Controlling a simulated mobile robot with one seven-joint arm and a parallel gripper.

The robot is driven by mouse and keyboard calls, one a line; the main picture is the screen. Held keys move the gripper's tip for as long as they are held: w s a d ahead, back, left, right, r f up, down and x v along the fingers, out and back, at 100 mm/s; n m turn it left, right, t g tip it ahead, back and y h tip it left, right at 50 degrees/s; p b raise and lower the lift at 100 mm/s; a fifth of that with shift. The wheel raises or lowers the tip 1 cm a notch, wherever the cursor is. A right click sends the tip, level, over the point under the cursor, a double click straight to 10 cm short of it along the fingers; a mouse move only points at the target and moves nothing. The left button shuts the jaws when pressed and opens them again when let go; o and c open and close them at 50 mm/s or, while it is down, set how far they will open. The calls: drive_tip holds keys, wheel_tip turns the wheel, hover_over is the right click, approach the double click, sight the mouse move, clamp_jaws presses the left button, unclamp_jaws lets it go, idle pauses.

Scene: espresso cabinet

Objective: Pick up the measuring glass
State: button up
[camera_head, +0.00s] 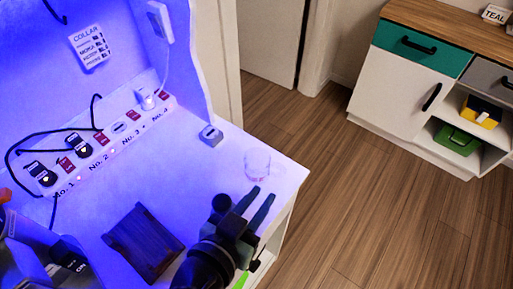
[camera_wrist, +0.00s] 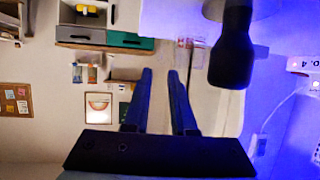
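The measuring glass (camera_head: 257,164) is a small clear cup with faint reddish marks. It stands upright on the white counter near its right edge in the head view. My gripper (camera_head: 262,191) is just in front of it, fingers pointing toward it, with a small gap between fingertips and glass in the picture. The fingers are apart with nothing between them. In the wrist view the glass (camera_wrist: 190,44) shows beyond and right of my fingertips (camera_wrist: 160,70), its red marks visible. Whether a finger touches it cannot be told.
A small grey box (camera_head: 210,134) stands left of the glass on the counter. A black handle-shaped thing (camera_wrist: 232,50) shows beside the glass in the wrist view. Open floor lies right.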

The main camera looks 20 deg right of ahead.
sight(282, 172)
drive_tip(key=p+x, duration=0.2)
drive_tip(key=x, duration=0.9)
drive_tip(key=shift+s+d, duration=0.1)
drive_tip(key=shift+d, duration=0.1)
clamp_jaws()
idle(1.0)
